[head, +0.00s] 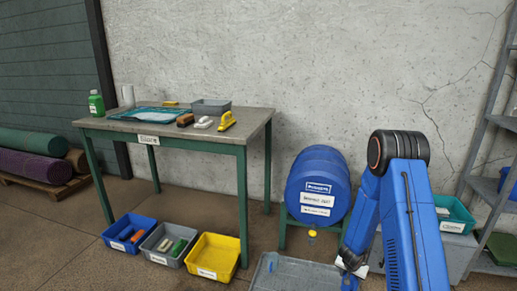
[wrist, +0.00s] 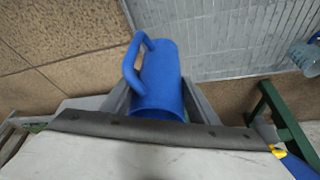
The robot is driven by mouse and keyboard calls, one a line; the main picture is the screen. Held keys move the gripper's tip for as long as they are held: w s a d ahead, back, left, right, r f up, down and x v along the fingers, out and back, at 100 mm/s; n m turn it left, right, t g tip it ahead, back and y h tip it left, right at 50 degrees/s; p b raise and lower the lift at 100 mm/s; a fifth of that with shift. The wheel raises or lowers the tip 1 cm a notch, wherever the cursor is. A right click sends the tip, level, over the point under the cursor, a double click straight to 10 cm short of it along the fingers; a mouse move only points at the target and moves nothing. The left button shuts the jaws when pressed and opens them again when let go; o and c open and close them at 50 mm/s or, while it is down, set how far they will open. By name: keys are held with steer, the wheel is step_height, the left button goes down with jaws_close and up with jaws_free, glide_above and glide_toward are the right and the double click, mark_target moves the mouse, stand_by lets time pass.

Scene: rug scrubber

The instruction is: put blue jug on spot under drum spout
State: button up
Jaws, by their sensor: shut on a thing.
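The blue jug (wrist: 160,78) is between the two fingers of my gripper (wrist: 160,100) in the wrist view, its handle toward the upper left. My gripper is shut on it. In the head view my blue arm reaches down to the lower right of the drum, and the jug cannot be made out clearly. The blue drum (head: 318,180) lies on its side on a green stand, with its yellowish spout (head: 312,235) low at the front. A grey grated tray (head: 300,275) is on the floor below the spout and shows in the wrist view (wrist: 230,38). No marked spot can be made out.
The green stand leg (wrist: 280,115) and a clear bluish object (wrist: 306,56) are at the wrist view's right. A table (head: 190,130) stands left of the drum, with blue, grey and yellow bins (head: 213,274) below. A grey shelf (head: 492,130) stands at the right.

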steer(key=a+r+n+y, duration=0.2)
steer(key=a+n, duration=0.5)
steer(key=a, duration=0.6)
steer(key=shift+r+n+t+y, duration=0.3)
steer(key=shift+r+t, duration=0.1)
steer(key=shift+r, duration=0.4)
steer(key=shift+w, duration=0.1)
